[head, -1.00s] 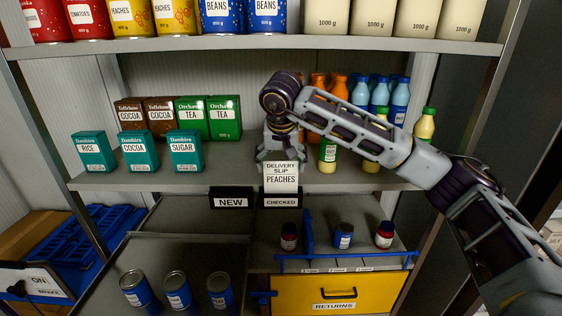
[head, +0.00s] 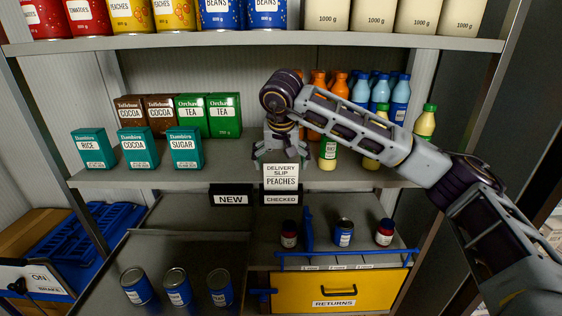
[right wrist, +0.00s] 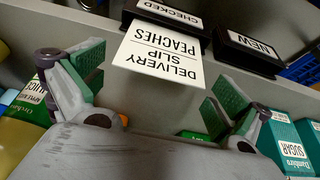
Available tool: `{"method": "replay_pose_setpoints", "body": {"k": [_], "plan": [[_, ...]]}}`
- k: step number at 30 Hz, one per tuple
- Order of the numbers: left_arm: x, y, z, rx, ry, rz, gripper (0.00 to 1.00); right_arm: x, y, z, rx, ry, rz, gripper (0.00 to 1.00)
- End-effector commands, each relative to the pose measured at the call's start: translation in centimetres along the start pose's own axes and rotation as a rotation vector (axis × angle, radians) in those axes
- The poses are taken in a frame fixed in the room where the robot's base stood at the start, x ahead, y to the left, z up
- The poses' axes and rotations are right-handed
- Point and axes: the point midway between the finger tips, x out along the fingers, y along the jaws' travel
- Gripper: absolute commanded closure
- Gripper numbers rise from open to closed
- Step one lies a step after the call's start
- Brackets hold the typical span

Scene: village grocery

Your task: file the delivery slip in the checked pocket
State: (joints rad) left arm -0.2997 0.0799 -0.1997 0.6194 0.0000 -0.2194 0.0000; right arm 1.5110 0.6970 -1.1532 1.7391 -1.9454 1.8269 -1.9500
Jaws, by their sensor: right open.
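The white delivery slip (head: 281,177), printed "DELIVERY SLIP PEACHES", stands in the black checked pocket (head: 281,200) on the shelf's front edge. Its lower end is hidden behind the pocket's front. In the right wrist view the slip (right wrist: 163,52) shows upside down, with its end inside the checked pocket (right wrist: 170,14). My right gripper (head: 275,158) is just above and behind the slip in the head view. In the right wrist view its two fingers (right wrist: 150,95) are spread wide on either side of the slip, not touching it. My left gripper is not in view.
The new pocket (head: 231,201) is left of the checked one. Teal boxes (head: 134,148) stand to the left on the shelf, bottles (head: 328,154) to the right. Below are a yellow returns drawer (head: 335,292) and several cans (head: 177,287).

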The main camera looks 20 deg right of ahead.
Motion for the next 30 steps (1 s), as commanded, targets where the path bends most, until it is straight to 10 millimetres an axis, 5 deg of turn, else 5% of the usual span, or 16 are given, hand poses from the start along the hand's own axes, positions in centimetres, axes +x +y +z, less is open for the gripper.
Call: {"method": "replay_pose_setpoints", "body": {"k": [11,30], "plan": [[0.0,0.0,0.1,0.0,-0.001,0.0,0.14,-1.8,-0.1,-0.1,0.0,0.002,-0.002,0.0],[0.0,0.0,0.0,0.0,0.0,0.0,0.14,-10.6,0.0,-0.1,0.001,0.002,-0.001,0.0]]}}
